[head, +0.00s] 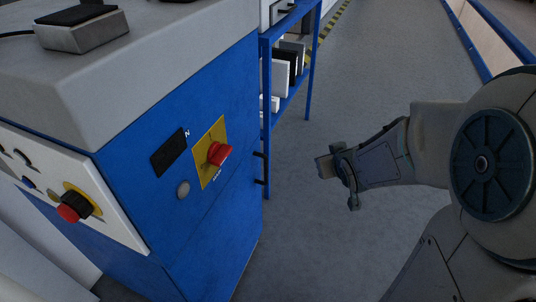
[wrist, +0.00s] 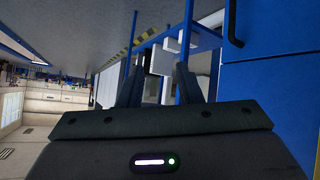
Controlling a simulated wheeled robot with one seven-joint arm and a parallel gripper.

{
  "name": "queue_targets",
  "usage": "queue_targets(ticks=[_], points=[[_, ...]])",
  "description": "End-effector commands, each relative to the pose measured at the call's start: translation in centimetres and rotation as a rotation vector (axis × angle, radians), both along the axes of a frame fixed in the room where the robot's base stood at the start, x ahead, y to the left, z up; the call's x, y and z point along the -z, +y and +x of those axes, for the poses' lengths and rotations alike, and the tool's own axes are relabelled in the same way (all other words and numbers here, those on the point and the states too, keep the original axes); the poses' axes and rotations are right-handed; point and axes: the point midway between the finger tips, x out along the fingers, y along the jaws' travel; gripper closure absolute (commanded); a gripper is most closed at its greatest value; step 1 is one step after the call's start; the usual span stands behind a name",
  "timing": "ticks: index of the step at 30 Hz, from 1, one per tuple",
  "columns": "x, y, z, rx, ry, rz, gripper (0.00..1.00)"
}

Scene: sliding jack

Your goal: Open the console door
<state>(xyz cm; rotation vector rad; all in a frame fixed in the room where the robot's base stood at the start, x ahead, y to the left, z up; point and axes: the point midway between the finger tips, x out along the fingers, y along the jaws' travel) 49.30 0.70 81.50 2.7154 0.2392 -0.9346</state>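The console (head: 210,80) is a blue cabinet with a grey top, standing at the left in the head view. A black bar handle (head: 265,168) sticks out at its right edge; the door face it sits on is turned away from the head camera. In the wrist view the black handle (wrist: 233,25) shows at the upper right on a blue panel (wrist: 270,110), which looks shut. My gripper (head: 336,180) is in the air to the right of the handle, apart from it. Its two fingers (wrist: 158,80) are spread, with nothing between them.
A red knob (head: 219,153) on a yellow plate and a red button (head: 72,208) stick out of the console. A blue shelf rack (head: 309,75) with boxes stands behind it. Grey floor (head: 360,70) is free around my gripper.

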Motion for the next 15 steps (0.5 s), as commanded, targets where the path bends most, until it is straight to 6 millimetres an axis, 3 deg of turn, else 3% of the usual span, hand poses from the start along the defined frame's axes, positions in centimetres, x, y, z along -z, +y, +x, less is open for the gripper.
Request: queue_targets(ticks=[1,3,9,15], points=[[3.9,0.7,0.9,-0.039,-0.037,0.014,0.68],[6.4,1.8,2.1,-0.098,-0.102,0.041,0.68],[13.1,5.3,3.9,-0.259,-0.283,0.165,0.68],[17.6,8.1,3.8,-0.377,-0.438,0.325,0.68]])
